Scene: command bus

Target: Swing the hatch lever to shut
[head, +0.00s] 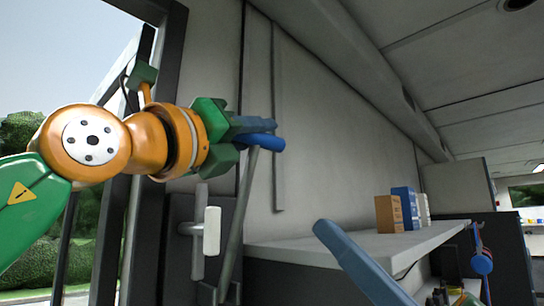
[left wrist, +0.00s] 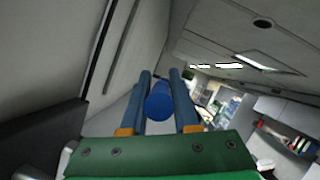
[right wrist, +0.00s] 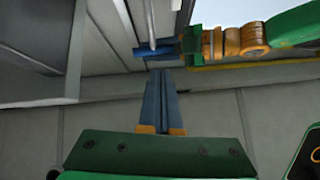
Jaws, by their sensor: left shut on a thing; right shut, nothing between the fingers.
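The hatch lever is a long grey rod (head: 236,215) with a blue grip (head: 265,141) across its top. It rises from low beside the door frame and leans slightly right. My left gripper (head: 256,127) is shut on the blue grip; in the left wrist view the grip (left wrist: 158,102) lies between its two fingers. My right gripper (right wrist: 161,80) is shut and empty, its fingers pressed together. In the right wrist view the blue grip (right wrist: 156,51) is beyond these fingertips, apart from them. In the head view the right gripper's blue fingers (head: 345,253) show at bottom centre.
A white door handle (head: 211,231) on a dark panel stands just left of the rod. A shelf (head: 340,247) right of the lever carries an orange box (head: 389,213) and a blue box (head: 405,207). An open doorway is at the left. The wall behind the grip is bare.

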